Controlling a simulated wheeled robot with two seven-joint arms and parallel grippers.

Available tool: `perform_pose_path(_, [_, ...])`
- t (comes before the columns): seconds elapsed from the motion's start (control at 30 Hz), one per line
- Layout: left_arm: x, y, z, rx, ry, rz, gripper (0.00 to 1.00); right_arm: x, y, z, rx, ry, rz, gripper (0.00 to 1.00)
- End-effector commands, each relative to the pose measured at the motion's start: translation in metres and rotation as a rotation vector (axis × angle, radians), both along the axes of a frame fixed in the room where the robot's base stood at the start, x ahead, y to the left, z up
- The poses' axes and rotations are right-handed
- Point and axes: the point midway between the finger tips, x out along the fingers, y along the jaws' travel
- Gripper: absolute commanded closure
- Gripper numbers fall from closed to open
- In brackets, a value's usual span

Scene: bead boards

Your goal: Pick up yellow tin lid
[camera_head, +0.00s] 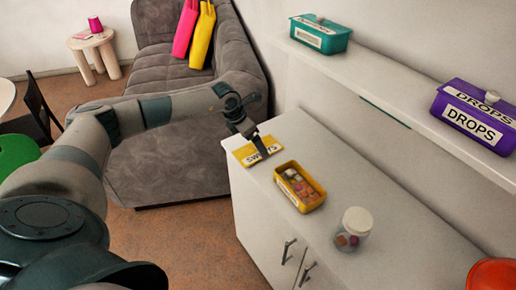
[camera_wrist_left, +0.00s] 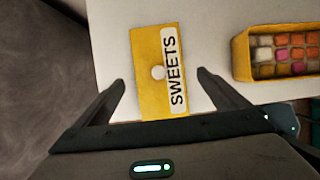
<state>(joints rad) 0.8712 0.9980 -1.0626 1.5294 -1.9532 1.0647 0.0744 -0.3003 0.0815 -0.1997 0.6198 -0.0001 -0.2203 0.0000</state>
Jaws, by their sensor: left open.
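The yellow tin lid (camera_head: 246,154) lies flat on the left end of the white cabinet top. In the left wrist view the lid (camera_wrist_left: 147,88) shows a "SWEETS" label and a round pale knob in its middle. My left gripper (camera_head: 258,147) is at the lid in the head view and partly covers it. In the left wrist view its two fingers (camera_wrist_left: 160,80) are spread wide, one on each side of the lid, with nothing between them gripped. The open yellow tin (camera_head: 300,187) stands to the right of the lid with colourful sweets in it. My right gripper is not in view.
A glass jar with a white lid (camera_head: 354,228) stands on the cabinet (camera_head: 392,262) past the tin. A shelf (camera_head: 400,100) above holds a teal tin (camera_head: 320,35) and a purple "DROPS" tin (camera_head: 478,113). A grey sofa (camera_head: 180,160) is left of the cabinet.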

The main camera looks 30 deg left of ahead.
Motion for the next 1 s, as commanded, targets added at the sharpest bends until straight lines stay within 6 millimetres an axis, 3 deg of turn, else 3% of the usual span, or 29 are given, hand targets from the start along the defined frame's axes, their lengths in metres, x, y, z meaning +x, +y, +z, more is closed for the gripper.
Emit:
perform_pose_path(0.07, [0.002, 0.000, -0.005, 0.000, 0.002, 0.001, 0.06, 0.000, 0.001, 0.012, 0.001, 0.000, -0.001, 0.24])
perform_pose_path(0.3, [0.010, -0.003, -0.027, 0.000, 0.000, 0.000, 0.06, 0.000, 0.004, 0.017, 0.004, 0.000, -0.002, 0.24])
perform_pose_path(0.77, [0.010, -0.003, -0.029, 0.000, -0.001, -0.001, 0.06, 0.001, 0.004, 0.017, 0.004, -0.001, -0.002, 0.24])
perform_pose_path(0.8, [0.010, -0.003, -0.029, 0.000, -0.001, -0.001, 0.09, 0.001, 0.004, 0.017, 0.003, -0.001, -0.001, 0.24])
perform_pose_path(0.97, [0.010, -0.003, -0.029, 0.000, -0.001, -0.001, 0.47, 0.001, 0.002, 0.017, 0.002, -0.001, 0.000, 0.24])
perform_pose_path(1.0, [0.010, -0.003, -0.029, 0.000, -0.001, -0.001, 0.51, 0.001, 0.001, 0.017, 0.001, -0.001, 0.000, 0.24])
